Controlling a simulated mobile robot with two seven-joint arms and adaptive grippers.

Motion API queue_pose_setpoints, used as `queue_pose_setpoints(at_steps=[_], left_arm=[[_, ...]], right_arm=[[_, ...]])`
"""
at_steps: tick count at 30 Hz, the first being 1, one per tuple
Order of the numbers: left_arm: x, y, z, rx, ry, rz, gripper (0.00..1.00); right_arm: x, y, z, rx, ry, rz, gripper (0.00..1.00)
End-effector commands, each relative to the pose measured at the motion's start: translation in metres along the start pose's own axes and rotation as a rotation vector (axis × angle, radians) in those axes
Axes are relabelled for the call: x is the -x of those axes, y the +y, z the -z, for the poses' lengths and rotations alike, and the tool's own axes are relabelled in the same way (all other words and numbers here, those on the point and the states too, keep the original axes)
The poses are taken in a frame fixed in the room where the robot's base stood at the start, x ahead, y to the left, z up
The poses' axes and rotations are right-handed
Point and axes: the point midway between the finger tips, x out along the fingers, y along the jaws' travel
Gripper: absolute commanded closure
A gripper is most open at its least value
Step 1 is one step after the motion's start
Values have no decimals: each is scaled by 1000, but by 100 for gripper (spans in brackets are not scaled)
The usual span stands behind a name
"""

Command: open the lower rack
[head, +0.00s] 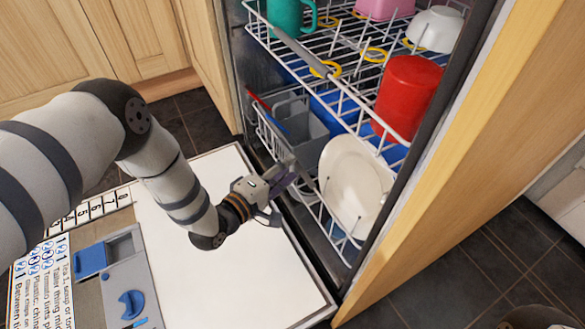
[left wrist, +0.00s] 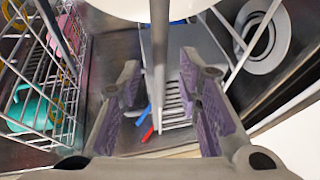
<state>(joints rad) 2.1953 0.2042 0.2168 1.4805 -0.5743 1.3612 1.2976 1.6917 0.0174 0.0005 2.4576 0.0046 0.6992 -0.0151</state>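The lower rack (head: 322,207) is a white wire basket inside the dishwasher, above the inner end of the lowered door. It holds a white plate (head: 350,180) and a grey cutlery basket (head: 300,128). My left gripper (head: 285,180) is at the rack's front side, over the door. In the left wrist view its two purple-padded fingers (left wrist: 165,100) stand apart, with a rack bar (left wrist: 160,60) between them in the picture. I cannot tell whether the pads touch the bar. My right gripper is not in view.
The upper rack (head: 330,85) hangs above, with a green mug (head: 287,15), a pink bowl (head: 383,8), a white bowl (head: 435,28) and a red cup (head: 407,95). The white door (head: 200,260) lies lowered below my left arm. A wooden panel (head: 455,150) bounds the right.

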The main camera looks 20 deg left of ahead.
Motion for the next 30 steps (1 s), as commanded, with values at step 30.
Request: queue_pose_setpoints(at_steps=[30], left_arm=[[-23,0,1,-3,0,2,100]], right_arm=[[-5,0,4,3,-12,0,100]])
